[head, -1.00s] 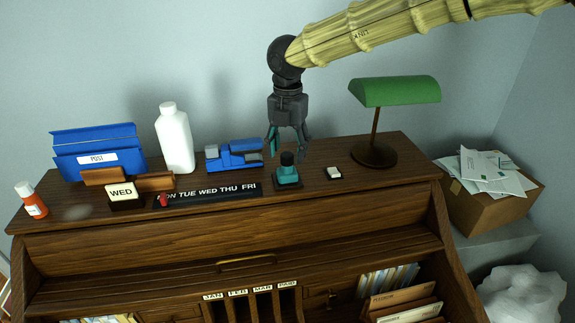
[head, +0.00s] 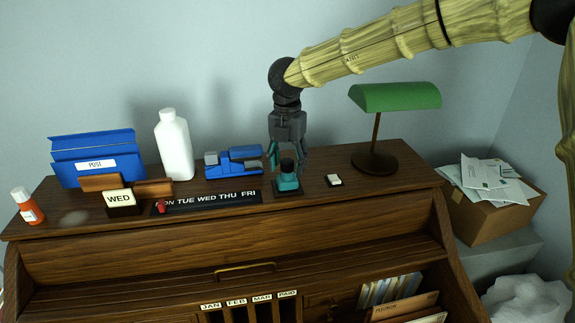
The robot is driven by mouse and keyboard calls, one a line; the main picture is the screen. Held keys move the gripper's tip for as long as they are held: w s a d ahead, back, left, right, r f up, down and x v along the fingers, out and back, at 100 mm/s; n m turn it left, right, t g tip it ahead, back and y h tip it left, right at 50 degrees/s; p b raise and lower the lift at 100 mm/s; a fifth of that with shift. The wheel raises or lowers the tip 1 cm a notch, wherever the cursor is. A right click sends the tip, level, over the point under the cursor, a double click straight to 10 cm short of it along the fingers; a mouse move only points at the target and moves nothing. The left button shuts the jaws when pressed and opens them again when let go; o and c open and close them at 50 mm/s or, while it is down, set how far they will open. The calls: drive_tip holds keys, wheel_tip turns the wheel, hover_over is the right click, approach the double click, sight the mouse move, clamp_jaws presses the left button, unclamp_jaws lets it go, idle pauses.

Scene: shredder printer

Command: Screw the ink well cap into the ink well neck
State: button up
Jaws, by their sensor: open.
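The ink well (head: 288,183) is a small teal pot on a dark square base, standing on the desk top right of centre. Its black cap (head: 287,164) sits upright at the neck; I cannot tell whether the threads are engaged. My gripper (head: 288,160) points straight down over the ink well. It is open, with one teal-tipped finger on each side of the cap, seemingly at cap height or slightly behind it. I cannot tell whether either finger touches the cap.
A blue tape dispenser (head: 233,162) stands close left, with a weekday strip (head: 207,202) before it. A small white-topped block (head: 334,180) lies right. A green lamp (head: 395,97) stands farther right.

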sight(287, 160)
drive_tip(key=shift+w+r, duration=0.1)
drive_tip(key=shift+w, duration=0.5)
drive_tip(key=shift+w+r+p, duration=0.25)
drive_tip(key=shift+p, duration=0.25)
drive_tip(key=r, duration=0.1)
drive_tip(key=s+r+p, duration=0.1)
drive_tip(key=shift+s+r, duration=0.3)
drive_tip(key=shift+r, duration=0.1)
drive_tip(key=shift+s+r+p, duration=0.1)
drive_tip(key=shift+r+p, duration=0.25)
drive_tip(key=shift+p, duration=0.2)
drive_tip(key=shift+w+r+p, duration=0.35)
drive_tip(key=shift+w+p, duration=0.15)
drive_tip(key=shift+w, duration=0.1)
drive_tip(key=shift+s+r, duration=0.2)
drive_tip(key=shift+s, duration=0.25)
drive_tip(key=shift+w+f, duration=0.1)
